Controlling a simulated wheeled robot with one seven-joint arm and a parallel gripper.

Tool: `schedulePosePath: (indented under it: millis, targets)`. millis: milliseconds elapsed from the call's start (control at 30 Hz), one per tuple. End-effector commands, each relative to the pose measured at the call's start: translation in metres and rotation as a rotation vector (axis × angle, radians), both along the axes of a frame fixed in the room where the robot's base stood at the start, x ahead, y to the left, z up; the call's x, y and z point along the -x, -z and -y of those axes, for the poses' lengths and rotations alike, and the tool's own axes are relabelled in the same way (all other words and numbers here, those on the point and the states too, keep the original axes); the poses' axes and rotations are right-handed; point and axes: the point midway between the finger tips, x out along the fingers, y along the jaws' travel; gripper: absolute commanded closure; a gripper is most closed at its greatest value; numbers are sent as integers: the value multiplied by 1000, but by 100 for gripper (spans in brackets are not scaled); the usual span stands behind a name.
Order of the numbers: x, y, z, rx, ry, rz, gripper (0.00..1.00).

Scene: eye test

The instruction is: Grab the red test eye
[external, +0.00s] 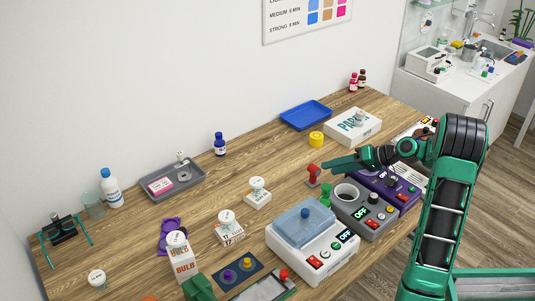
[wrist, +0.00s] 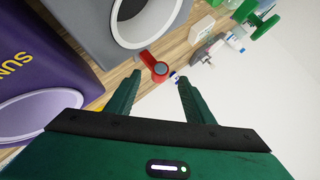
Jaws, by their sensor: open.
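The red test eye (external: 313,175), a small red piece, stands on the wooden table left of the grey device. In the wrist view the red test eye (wrist: 148,60) shows a round grey face and lies just beyond my fingertips, near the gap between them. My gripper (external: 324,164) is dark green and reaches in from the right, its tips close to the red piece. In the wrist view my gripper (wrist: 159,79) has its fingers apart with nothing held. I cannot tell whether a finger touches the red piece.
The grey device (external: 367,221) with a round opening and the purple device (external: 405,197) stand right of the red piece. A white machine with a blue lid (external: 304,226) and a green piece (external: 325,201) are in front. A yellow cylinder (external: 316,139) stands behind.

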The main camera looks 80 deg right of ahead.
Motion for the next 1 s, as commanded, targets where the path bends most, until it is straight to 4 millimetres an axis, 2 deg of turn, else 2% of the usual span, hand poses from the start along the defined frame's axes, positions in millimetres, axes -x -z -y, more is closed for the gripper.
schedulePosePath:
  millis: [367,600,633,800,1000]
  targets:
    - [-40,20,12,-1,-2,1,52]
    - [-42,22,13,0,0,0,52]
    - [-42,22,13,0,0,0,54]
    - [-42,22,13,0,0,0,95]
    - [-42,22,13,-1,0,0,98]
